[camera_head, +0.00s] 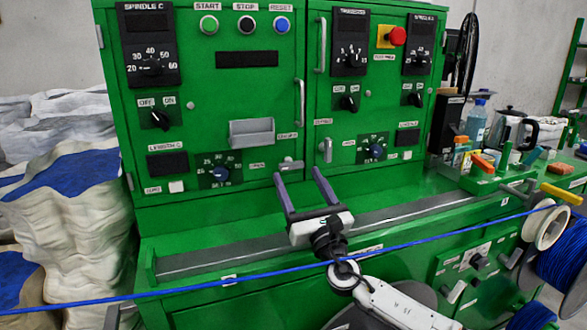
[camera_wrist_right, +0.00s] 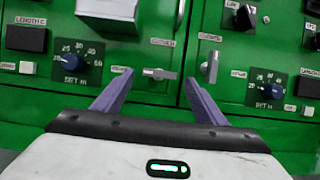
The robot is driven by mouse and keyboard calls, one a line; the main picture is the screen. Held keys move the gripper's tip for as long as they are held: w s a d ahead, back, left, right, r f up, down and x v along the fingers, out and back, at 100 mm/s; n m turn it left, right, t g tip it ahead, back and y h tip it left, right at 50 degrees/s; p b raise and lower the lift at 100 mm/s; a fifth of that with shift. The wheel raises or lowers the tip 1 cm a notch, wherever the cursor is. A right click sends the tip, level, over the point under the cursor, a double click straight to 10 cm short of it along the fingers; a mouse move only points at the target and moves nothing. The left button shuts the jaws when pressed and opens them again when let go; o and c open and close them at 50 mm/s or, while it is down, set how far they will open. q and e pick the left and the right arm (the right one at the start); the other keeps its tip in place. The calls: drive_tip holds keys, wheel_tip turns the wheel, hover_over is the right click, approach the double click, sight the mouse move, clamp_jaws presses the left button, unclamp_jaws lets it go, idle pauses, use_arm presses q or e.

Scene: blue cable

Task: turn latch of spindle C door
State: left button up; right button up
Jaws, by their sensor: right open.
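The spindle C door (camera_head: 110,80) is the left green panel, labelled SPINDLE C at its top left. A small grey latch (camera_head: 291,164) sits near its lower right edge with its bar lying level; the same latch shows in the wrist view (camera_wrist_right: 160,73). My right gripper (camera_head: 296,172) is open and empty, its two purple fingers pointing at the panel. In the wrist view the fingers (camera_wrist_right: 159,77) stand either side of the latch. I cannot tell whether they touch it. My left gripper is not in view.
A second latch (camera_head: 325,150), upright, is on the right door close by. Dials (camera_head: 220,174) and vertical door handles (camera_head: 301,103) stick out of the panel. A blue cable (camera_head: 200,283) crosses in front of the machine. A tool tray (camera_head: 480,180) stands right.

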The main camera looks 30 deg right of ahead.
sight(293, 168)
drive_tip(key=x, duration=0.3)
drive_tip(key=shift+w, duration=0.25)
drive_tip(key=c, duration=1.1)
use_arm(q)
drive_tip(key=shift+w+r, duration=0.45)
use_arm(e)
drive_tip(key=shift+o, duration=0.2)
